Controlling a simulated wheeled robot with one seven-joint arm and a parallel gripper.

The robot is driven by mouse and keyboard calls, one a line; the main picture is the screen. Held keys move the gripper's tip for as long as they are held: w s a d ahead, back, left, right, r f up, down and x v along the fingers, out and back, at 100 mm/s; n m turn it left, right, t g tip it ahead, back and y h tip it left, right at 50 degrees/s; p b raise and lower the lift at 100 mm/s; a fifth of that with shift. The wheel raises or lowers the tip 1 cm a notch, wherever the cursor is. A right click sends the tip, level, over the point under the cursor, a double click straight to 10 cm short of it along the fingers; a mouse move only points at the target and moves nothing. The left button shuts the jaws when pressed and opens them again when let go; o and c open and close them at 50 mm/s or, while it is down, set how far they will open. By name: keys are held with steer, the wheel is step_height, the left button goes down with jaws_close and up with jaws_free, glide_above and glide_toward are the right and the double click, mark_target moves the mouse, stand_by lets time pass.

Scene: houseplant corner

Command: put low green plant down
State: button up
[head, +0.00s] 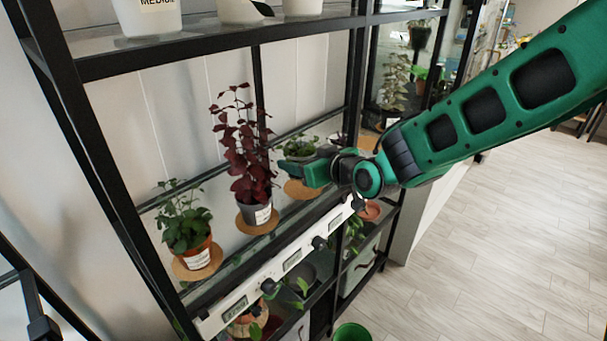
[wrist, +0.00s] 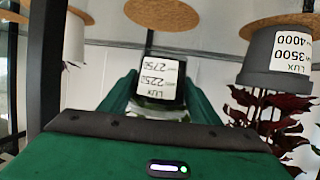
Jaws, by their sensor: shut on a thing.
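The low green plant (head: 300,146) shows its leaves just above my gripper (head: 298,170) at the middle shelf in the head view. In the wrist view, which appears upside down, my gripper (wrist: 160,82) is shut on the plant's dark pot (wrist: 181,95), with a white "LUX 2250 2750" label. In the head view the pot is mostly hidden behind my fingers. A round cork mat (head: 303,190) lies just below the gripper; a cork mat (wrist: 165,13) also shows beyond the pot in the wrist view. The pot looks apart from the mat, but the exact gap is unclear.
A dark red plant (head: 248,150) in a grey pot (head: 257,213) stands on a cork mat to the left, close to my gripper. A leafy green plant (head: 185,220) in a terracotta pot is farther left. A white shelf-edge strip (head: 280,265) with displays runs along the front.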

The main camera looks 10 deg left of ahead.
steer(key=shift+w+d+f, duration=0.2)
steer(key=shift+w+f, duration=0.2)
steer(key=shift+w, duration=0.35)
steer(key=shift+f, duration=2.05)
steer(key=shift+f, duration=0.1)
steer(key=o, duration=1.1)
steer(key=v, duration=1.2)
